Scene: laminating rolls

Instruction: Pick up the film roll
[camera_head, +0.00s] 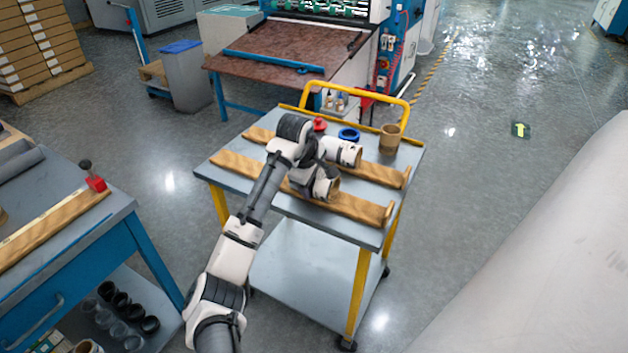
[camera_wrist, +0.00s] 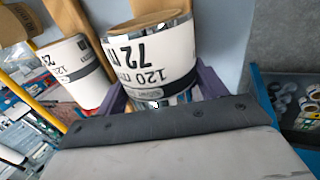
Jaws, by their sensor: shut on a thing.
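A white film roll (camera_head: 324,186) with a brown core end sits at the front wooden rail (camera_head: 362,208) of the cart. My gripper (camera_head: 313,178) is over it from above, and my wrist hides part of the roll. In the wrist view the roll (camera_wrist: 152,65), printed "120 mm" and "72 m", lies between the purple fingers of my gripper (camera_wrist: 163,92), one on each side. The fingers are shut on it. I cannot tell whether it still touches the rail. A second white roll (camera_head: 345,152) lies on the back rail (camera_head: 385,173); it also shows in the wrist view (camera_wrist: 72,70).
The cart (camera_head: 232,179) also holds a brown cup-shaped core (camera_head: 390,138), a blue ring (camera_head: 348,134) and a red item (camera_head: 319,124). Its yellow handle (camera_head: 380,92) rises behind. A blue-framed table (camera_head: 128,203) stands at left. Floor at right is partly clear.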

